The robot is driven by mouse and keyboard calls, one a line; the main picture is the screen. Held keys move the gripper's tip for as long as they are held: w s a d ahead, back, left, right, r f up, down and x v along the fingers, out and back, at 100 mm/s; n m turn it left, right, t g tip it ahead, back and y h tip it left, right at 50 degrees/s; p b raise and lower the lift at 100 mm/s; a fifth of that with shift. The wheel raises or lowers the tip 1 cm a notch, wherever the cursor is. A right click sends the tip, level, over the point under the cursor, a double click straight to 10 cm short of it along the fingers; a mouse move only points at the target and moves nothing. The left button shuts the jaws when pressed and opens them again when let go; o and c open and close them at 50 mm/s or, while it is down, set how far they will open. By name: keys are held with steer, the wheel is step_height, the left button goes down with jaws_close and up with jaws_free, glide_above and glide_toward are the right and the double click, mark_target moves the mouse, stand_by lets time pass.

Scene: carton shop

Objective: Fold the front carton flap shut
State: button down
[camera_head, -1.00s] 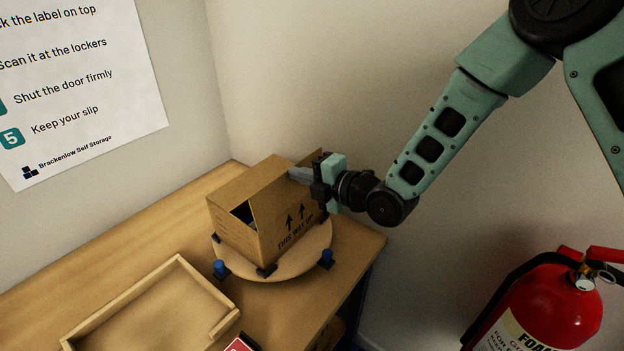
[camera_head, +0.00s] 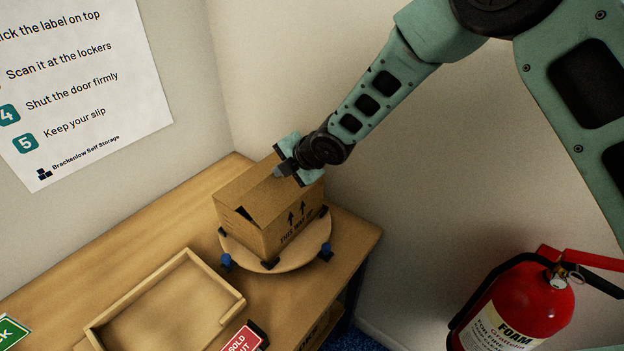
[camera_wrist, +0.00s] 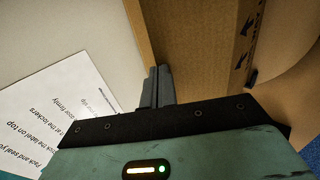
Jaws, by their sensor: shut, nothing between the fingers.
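The brown cardboard carton (camera_head: 258,228) stands upright on a round wooden turntable (camera_head: 290,262). Its top panels (camera_head: 250,190) lie nearly flat, with a small dark triangular gap at the near left corner. I cannot tell which panel is the front flap. My gripper (camera_head: 281,171) is shut and empty, just over the far right part of the carton's top; whether it touches is unclear. It hides that part of the top. In the wrist view, the shut fingers (camera_wrist: 157,88) are beside the carton's edge, with its brown printed face (camera_wrist: 205,50) to their right.
Walls stand close behind the carton. A red fire extinguisher (camera_head: 515,310) stands at the right.

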steer(key=shift+w+a+f+g+h+p, duration=0.15)
steer(key=shift+w+a+g+h+p, duration=0.1)
steer(key=shift+g+h+p, duration=0.3)
steer(key=shift+w+a+f+g+h+p, duration=0.15)
steer(key=shift+a+g+h+p, duration=0.1)
steer(key=shift+g+h+p, duration=0.25)
steer(key=shift+w+a+f+p, duration=0.3)
steer(key=shift+a+f, duration=0.1)
steer(key=shift+f, duration=0.15)
steer(key=shift+b+x, duration=0.5)
steer(key=shift+x, duration=0.4)
steer(key=shift+w+a, duration=0.1)
steer(key=shift+w, duration=0.05)
steer(key=shift+r, duration=0.1)
